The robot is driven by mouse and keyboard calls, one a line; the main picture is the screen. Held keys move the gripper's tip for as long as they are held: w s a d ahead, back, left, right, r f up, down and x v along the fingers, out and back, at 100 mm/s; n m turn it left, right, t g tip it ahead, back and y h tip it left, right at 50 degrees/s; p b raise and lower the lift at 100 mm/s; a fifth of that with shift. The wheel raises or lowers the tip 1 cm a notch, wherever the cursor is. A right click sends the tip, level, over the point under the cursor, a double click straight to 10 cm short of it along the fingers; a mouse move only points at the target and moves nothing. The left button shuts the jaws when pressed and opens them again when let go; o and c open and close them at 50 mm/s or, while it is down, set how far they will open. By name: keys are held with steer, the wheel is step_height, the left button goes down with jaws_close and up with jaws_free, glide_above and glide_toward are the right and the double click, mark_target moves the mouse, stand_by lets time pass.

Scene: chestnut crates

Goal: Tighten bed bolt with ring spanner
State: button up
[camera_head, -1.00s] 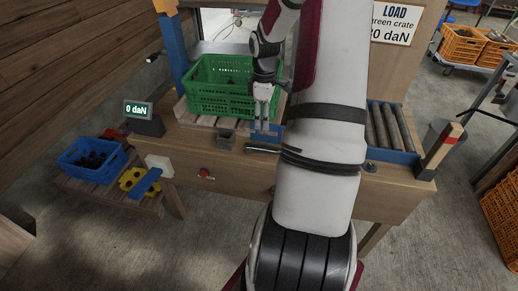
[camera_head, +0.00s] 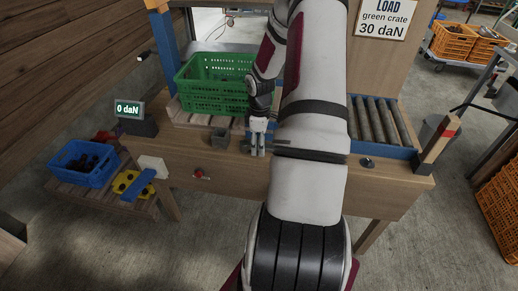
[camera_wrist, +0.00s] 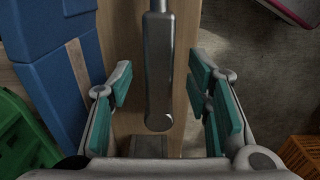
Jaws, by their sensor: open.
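My gripper (camera_head: 257,150) is over the front edge of the wooden bench. In the wrist view its teal-padded fingers (camera_wrist: 160,80) are open and apart. A grey metal handle (camera_wrist: 159,75), apparently the ring spanner's, lies between them with its rounded end toward the palm; a gap shows on both sides. In the head view a bit of a grey bar (camera_head: 281,142) shows beside my fingers; my arm hides the rest. The spanner's ring and the bed bolt cannot be made out. The green crate (camera_head: 213,97) stands on the bench behind my gripper.
A small grey box (camera_head: 220,138) stands left of my gripper. A display (camera_head: 129,108) reads 0 daN; a sign (camera_head: 382,18) reads 30 daN for the green crate. Rollers (camera_head: 375,122) lie right. A blue crate (camera_head: 86,163) sits on a low stand at left.

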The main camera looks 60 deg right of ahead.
steer(key=shift+f, duration=0.75)
jaws_close()
steer(key=shift+r, duration=0.1)
step_height(320, 180, up, 10)
steer(key=shift+p, duration=0.85)
